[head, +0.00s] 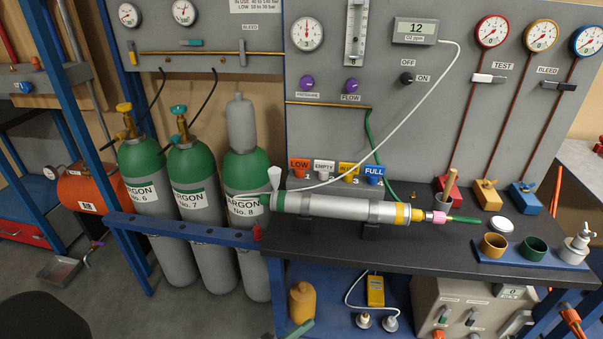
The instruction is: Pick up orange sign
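An orange sign (299,164) with the word LOW is at the left end of a row of small coloured signs, low on the grey panel above the bench's back edge. To its right are a white EMPTY sign (324,166), a yellow sign (348,168) whose word is hard to read, and a blue FULL sign (374,171). Neither of my grippers shows in the head view.
A long silver cylinder (340,207) lies on supports on the dark bench (430,248), in front of the signs. Green ARGON bottles (190,170) stand to the left behind a blue rail. Cups (494,244) and coloured blocks (486,196) occupy the bench's right side.

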